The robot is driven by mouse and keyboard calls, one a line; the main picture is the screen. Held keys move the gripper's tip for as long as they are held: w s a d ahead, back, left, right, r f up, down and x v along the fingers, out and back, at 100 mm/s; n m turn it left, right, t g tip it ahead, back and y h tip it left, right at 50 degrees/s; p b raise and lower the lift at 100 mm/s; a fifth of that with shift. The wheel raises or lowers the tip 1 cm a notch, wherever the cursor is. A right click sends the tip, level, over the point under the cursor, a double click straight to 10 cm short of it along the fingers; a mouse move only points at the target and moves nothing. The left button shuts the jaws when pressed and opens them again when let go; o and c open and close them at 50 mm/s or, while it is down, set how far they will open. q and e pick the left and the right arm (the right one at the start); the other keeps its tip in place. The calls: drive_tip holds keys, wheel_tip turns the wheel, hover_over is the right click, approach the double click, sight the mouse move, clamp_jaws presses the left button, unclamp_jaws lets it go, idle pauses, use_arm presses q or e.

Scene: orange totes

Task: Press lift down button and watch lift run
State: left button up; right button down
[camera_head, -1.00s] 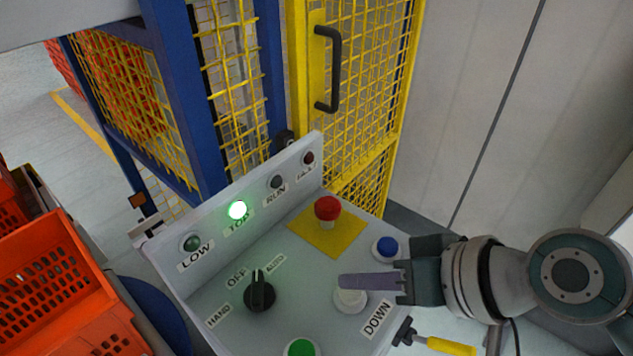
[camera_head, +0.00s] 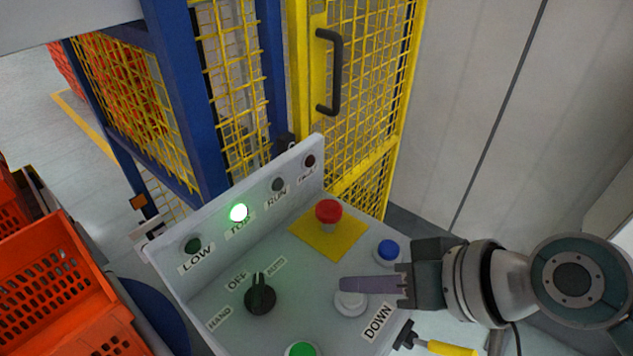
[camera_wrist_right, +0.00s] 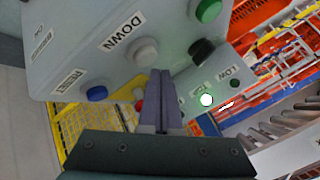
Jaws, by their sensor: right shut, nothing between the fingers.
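The control panel (camera_head: 215,325) stands in front of the lift cage. Its white button (camera_head: 350,303) sits beside the DOWN label (camera_head: 377,322). My right gripper (camera_head: 345,284) is shut and empty, its fingertips over the back edge of the white button in the head view. In the right wrist view the shut fingers (camera_wrist_right: 161,74) overlap the lower right side of the white button (camera_wrist_right: 146,52); I cannot tell whether they touch it. The TOP lamp (camera_head: 238,213) glows green; the LOW lamp (camera_head: 193,245) and RUN lamp (camera_head: 278,184) are dark. My left gripper is not in view.
The panel also has a red mushroom button (camera_head: 328,212), a blue button (camera_head: 388,250), a green button (camera_head: 302,350) and a black selector knob (camera_head: 260,296). A yellow mesh door (camera_head: 372,110) stands behind. Orange totes (camera_head: 60,285) are at left. A yellow-handled tool (camera_head: 452,347) lies at lower right.

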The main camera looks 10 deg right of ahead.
drive_tip(key=shift+f, duration=0.1)
idle(0.5)
drive_tip(key=shift+f+b, duration=0.3)
